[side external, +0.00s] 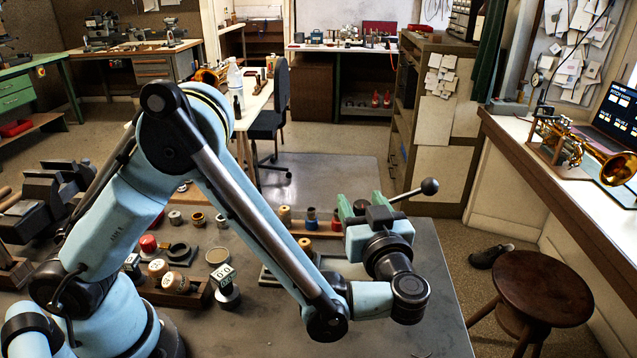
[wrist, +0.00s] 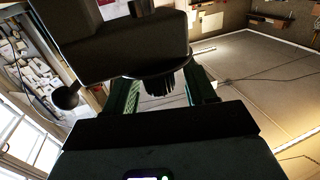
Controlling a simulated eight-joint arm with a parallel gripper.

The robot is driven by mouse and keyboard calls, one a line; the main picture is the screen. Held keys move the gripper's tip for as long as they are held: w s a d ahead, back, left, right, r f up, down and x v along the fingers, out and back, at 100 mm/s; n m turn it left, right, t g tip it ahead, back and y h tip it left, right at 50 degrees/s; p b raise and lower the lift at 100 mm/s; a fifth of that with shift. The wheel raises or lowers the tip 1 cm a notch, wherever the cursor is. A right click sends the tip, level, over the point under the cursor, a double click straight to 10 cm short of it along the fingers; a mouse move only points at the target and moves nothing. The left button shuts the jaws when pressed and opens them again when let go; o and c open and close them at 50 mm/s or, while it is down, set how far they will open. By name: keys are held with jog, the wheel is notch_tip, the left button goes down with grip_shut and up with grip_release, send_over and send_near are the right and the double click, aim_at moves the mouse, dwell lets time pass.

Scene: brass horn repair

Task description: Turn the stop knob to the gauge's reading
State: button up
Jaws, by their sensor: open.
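My gripper (side external: 361,206) is raised over the right part of the bench, with its green fingers apart. In the wrist view, the fingers (wrist: 163,85) stand on either side of a dark ribbed piece. A dark block with a rod and black ball (side external: 429,186) shows beside the fingers; the ball also shows in the wrist view (wrist: 66,97). I cannot tell whether this block is held or attached. A small black block with white markings (side external: 223,278) stands on the bench; its reading is too small to make out. I cannot clearly identify the stop knob or the gauge.
Wooden-topped round pieces (side external: 174,283) sit in a wooden holder at the left. Several spools and rings (side external: 217,256) are spread over the grey bench (side external: 415,325). A vise (side external: 50,190) stands at the far left. The bench's front right is clear.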

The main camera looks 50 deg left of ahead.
jog(key=c, duration=0.9)
jog(key=shift+m+t+h, duration=2.4)
jog(key=shift+t+h, duration=0.1)
jog(key=shift+t, duration=0.3)
jog(key=shift+c, duration=0.2)
jog(key=o, duration=0.9)
jog(key=shift+o, duration=0.2)
jog(key=shift+s+d, duration=0.1)
jog(key=shift+d, duration=0.05)
